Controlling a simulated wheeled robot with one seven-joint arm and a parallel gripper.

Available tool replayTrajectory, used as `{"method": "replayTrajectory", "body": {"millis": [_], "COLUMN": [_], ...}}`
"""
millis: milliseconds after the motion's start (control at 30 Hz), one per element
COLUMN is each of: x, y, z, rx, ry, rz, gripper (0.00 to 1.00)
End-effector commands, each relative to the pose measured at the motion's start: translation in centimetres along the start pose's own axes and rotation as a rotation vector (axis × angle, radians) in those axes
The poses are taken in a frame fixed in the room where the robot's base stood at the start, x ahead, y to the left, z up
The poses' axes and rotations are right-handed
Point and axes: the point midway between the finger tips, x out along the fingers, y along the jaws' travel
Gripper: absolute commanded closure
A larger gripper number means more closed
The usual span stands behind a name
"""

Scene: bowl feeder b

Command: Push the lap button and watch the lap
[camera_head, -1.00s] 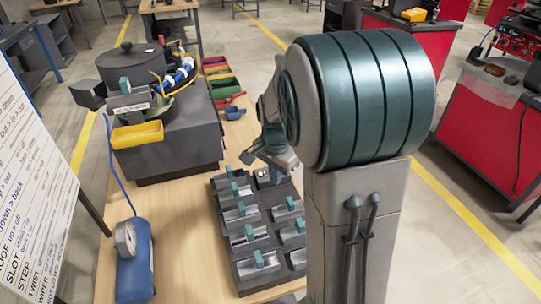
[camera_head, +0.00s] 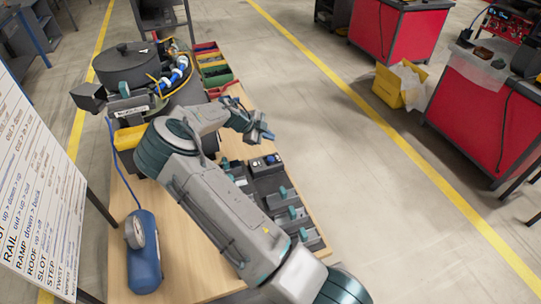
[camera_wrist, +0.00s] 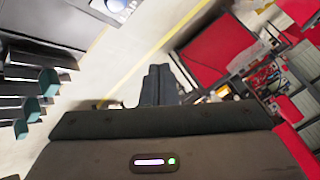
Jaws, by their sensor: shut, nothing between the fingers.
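A small dark control box (camera_head: 262,169) with a blue round button (camera_head: 271,159) and a pale spot beside it sits at the far right part of the workbench, behind the block fixtures. Its labels are too small to read, so I cannot tell if this is the lap button. My gripper (camera_head: 264,133) is beyond the box, a little above it in the picture, shut and empty and apart from the button. In the wrist view my shut fingers (camera_wrist: 160,84) point past the bench's edge toward the floor.
A dark bowl feeder (camera_head: 128,62) with yellow tray stands at the bench's back left. Coloured bins (camera_head: 213,70) lie behind. Dark fixtures with teal clips (camera_head: 290,212) fill the right side.

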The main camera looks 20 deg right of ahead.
Motion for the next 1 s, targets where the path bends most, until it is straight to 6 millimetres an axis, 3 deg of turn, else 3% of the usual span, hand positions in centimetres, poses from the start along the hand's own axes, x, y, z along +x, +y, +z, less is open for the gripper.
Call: {"method": "replayTrajectory", "body": {"millis": [633,1000], "x": [0.3,3.2], "y": [-0.2,1.6], "z": [0.8,2.9], "rx": [0.031,0.029], "ry": [0.015,0.015], "rz": [-0.032,-0.032], "gripper": [1.0,1.0]}}
